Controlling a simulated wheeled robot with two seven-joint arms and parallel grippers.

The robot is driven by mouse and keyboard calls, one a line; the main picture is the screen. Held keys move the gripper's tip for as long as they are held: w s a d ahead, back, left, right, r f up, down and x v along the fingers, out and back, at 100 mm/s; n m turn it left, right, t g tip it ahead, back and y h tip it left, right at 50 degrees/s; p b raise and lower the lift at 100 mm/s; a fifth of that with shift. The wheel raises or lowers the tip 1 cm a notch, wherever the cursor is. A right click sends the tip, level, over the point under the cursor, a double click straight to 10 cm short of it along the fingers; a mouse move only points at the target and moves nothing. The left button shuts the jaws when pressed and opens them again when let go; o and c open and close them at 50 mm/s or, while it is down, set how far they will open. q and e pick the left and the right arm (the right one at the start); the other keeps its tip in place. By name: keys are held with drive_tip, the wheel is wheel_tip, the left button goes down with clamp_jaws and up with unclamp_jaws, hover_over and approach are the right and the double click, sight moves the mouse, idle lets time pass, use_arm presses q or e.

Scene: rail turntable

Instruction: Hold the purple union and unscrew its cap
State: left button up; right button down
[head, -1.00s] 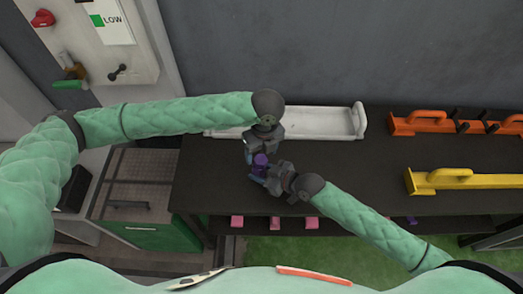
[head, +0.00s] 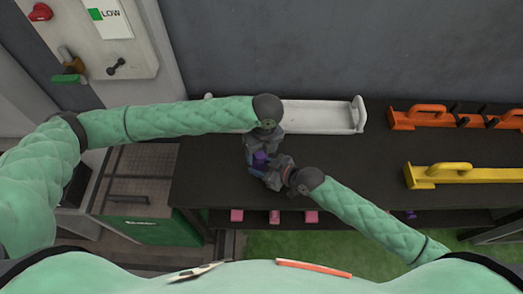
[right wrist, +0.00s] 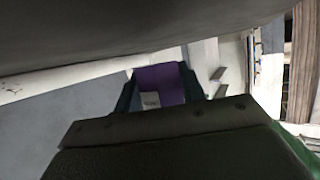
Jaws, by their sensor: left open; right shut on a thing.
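The purple union (head: 260,158) is above the dark bench, between my two grippers. My right gripper (head: 259,171) is shut on it from the lower right. In the right wrist view the union (right wrist: 165,82) shows as a purple body with a small pale label, between the dark fingers. My left gripper (head: 254,148) is open and sits close at the union's upper end, coming from above. The cap cannot be told apart from the union's body, and I cannot tell whether the left fingers touch it.
A white tray (head: 325,117) lies on the bench (head: 350,155) behind the grippers. An orange rack (head: 430,117) and a yellow handled bar (head: 455,176) lie at the right. Pink blocks (head: 274,217) sit on the lower shelf. The bench's middle right is bare.

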use_arm(q)
drive_tip(key=c, duration=1.2)
drive_tip(key=n, duration=0.4)
drive_tip(key=shift+d+n, duration=0.1)
drive_tip(key=shift+n, duration=0.2)
drive_tip(key=shift+c, duration=0.2)
use_arm(e)
drive_tip(key=shift+s+a, duration=0.1)
use_arm(q)
drive_tip(key=shift+n, duration=0.7)
use_arm(e)
drive_tip(key=shift+r, duration=0.1)
use_arm(q)
drive_tip(key=n, duration=0.3)
drive_tip(key=shift+w+n, duration=0.1)
drive_tip(key=shift+n, duration=0.2)
drive_tip(key=shift+w+n+h, duration=0.1)
drive_tip(key=shift+n+h, duration=0.2)
drive_tip(key=shift+n, duration=0.9)
drive_tip(key=n, duration=0.2)
drive_tip(key=shift+n, duration=0.4)
drive_tip(key=n, duration=0.3)
drive_tip(key=shift+w+a, duration=0.1)
drive_tip(key=shift+a, duration=0.15)
